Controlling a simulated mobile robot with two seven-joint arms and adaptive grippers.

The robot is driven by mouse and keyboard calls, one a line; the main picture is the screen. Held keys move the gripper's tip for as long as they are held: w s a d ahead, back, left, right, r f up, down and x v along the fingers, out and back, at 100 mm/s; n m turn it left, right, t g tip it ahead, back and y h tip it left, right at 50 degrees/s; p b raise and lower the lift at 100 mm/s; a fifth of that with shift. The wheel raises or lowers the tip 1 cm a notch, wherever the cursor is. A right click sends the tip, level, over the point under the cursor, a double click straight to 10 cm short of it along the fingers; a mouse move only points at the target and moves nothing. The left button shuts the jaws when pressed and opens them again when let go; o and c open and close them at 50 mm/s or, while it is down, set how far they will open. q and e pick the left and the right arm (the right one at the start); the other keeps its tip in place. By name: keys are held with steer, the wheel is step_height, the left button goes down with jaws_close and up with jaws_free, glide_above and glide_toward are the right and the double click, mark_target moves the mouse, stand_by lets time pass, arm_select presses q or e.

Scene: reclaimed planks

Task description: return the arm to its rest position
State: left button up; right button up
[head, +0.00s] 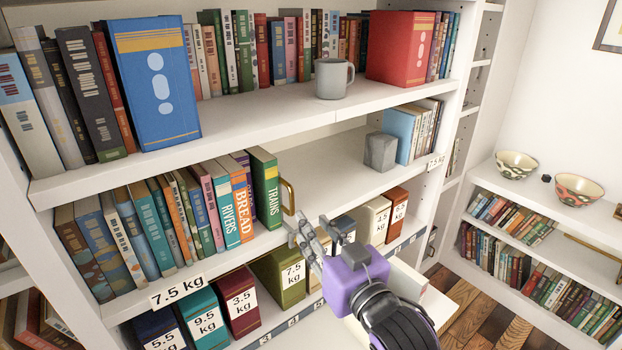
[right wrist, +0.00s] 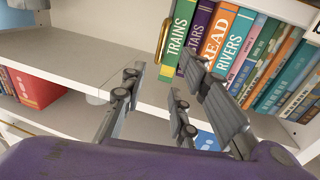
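My right gripper (head: 308,238) comes in from the lower right of the head view, with a purple wrist. Its fingertips are in front of the middle shelf, just right of the green TRAINS book (head: 266,190). In the right wrist view the gripper's fingers (right wrist: 158,82) are spread apart with nothing between them. The TRAINS book (right wrist: 179,38) stands upright at the end of its row and shows a gap from the fingers there. A gold handle (head: 288,196) is at that book's right side. My left gripper is not in view.
The bookcase's middle shelf (head: 330,190) is bare between the TRAINS book and a grey block (head: 380,151). A grey mug (head: 333,78) stands on the shelf above. Weight-labelled boxes, such as a green one (head: 283,274), fill the shelf below. A low bookcase with two bowls (head: 517,165) stands right.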

steer(key=s+d+f+m+g+h, duration=0.1)
steer(key=s+d+f, duration=0.2)
steer(key=f, duration=0.5)
steer(key=s+d+f+g+h, duration=0.15)
steer(key=d+f, duration=0.25)
steer(key=f, duration=0.4)
steer(key=s+d+f+m+g+h, duration=0.1)
steer(key=s+d+f+h, duration=0.15)
steer(key=f, duration=0.65)
steer(key=s+d+f+m+g+h, duration=0.1)
steer(key=s+d+f+g, duration=0.1)
steer(key=s+f, duration=0.6)
steer(key=s+d+f+m+g+h, duration=0.1)
steer(key=s+d+f, duration=0.4)
steer(key=s, duration=1.2)
step_height(320, 180, down, 4)
steer(key=shift+d+r+m+g+p, duration=0.1)
steer(key=shift+d+m+g+p, duration=0.2)
steer(key=shift+g, duration=0.35)
steer(key=shift+w, duration=0.1)
